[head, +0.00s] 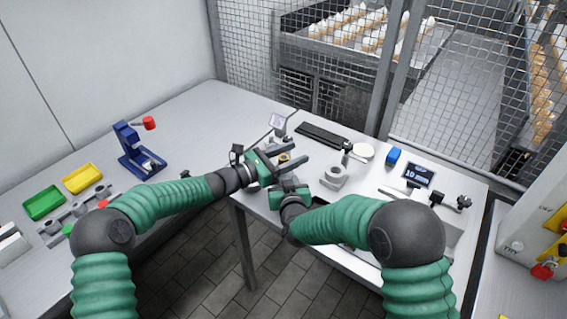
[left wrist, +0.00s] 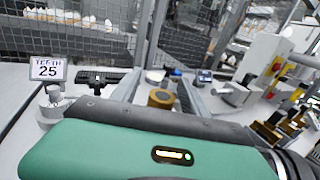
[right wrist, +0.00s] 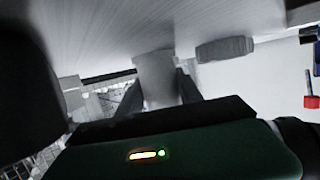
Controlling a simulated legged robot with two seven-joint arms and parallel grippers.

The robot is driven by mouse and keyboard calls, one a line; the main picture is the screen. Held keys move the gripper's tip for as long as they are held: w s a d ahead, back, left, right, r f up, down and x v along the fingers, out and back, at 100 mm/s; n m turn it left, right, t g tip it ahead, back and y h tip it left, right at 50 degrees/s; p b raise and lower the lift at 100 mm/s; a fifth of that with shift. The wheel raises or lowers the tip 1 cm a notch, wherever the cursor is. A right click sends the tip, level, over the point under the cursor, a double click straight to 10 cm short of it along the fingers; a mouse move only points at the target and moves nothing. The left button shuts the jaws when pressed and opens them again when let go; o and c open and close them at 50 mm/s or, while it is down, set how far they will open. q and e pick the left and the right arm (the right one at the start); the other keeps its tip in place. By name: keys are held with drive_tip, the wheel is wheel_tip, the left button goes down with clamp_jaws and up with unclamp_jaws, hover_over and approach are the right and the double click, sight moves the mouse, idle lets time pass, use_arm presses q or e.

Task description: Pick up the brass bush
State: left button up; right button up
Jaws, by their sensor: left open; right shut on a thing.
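The brass bush (head: 284,157) is a small gold-brown ring on the right-hand table. In the left wrist view the bush (left wrist: 161,97) shows as a short brass cylinder between the two fingers, with a gap on each side. My left gripper (head: 300,149) is open, its fingers reaching along both sides of the bush; whether either touches it is unclear. My right gripper (head: 290,192) is beside it at the near table edge. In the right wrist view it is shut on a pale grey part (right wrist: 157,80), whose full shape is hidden.
A grey ring-topped fixture (head: 333,175) stands right of the bush. Behind are a small display (head: 278,122), a black keyboard-like bar (head: 322,135) and a white disc (head: 363,150). A blue press (head: 137,150) and green and yellow trays (head: 82,178) stand left.

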use_arm(q)
clamp_jaws()
drive_tip(key=shift+r, duration=0.1)
idle(0.3)
use_arm(e)
drive_tip(key=o, duration=1.5)
use_arm(q)
wheel_tip(320, 180, up, 10)
